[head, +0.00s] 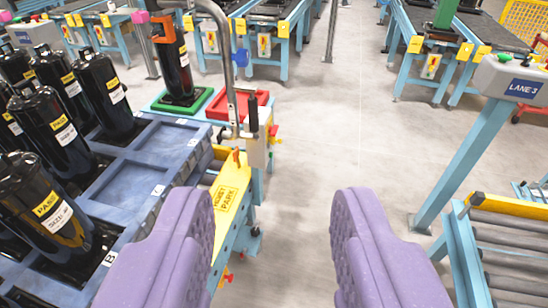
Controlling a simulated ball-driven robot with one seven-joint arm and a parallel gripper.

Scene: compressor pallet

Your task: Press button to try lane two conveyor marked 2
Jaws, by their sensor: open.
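My gripper (272,215) shows as two purple padded fingers at the bottom centre, wide apart with nothing between them. No button marked 2 is legible. A grey control box labelled LANE 3 (520,84) stands on a light-blue post at the right edge, with a small green button (505,57) on top. It is well beyond and right of my gripper. Conveyors with yellow tags (415,44) stand at the back, their markings too small to read. Another grey box (36,32) is at the far left, its label unreadable.
A blue pallet (130,190) with several black compressors (55,125) fills the left. A yellow HOIST PARK plate (226,198) and a hoist handle (252,112) lie just beyond my left finger. A roller conveyor (500,240) is at lower right. Grey floor (345,130) between is clear.

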